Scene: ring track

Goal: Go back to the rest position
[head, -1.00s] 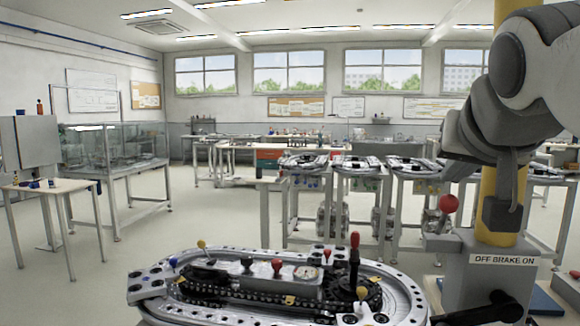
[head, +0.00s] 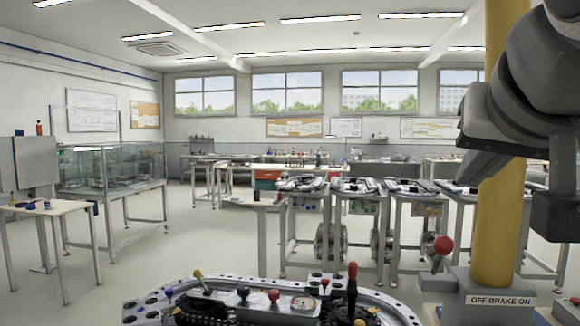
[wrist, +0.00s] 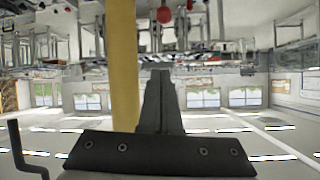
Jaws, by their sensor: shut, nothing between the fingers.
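My gripper (wrist: 160,76) shows in the wrist view as two dark fingers pressed together, with nothing between them. It is clear of any surface there, and the room appears upside down behind it.
A lever with a red ball (head: 442,245) stands by the post's base, above an "OFF BRAKE ON" label (head: 500,300). Red, yellow and black knobs rise from the track. A wooden table (head: 45,208) and glass case (head: 110,170) stand left. Open floor lies between.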

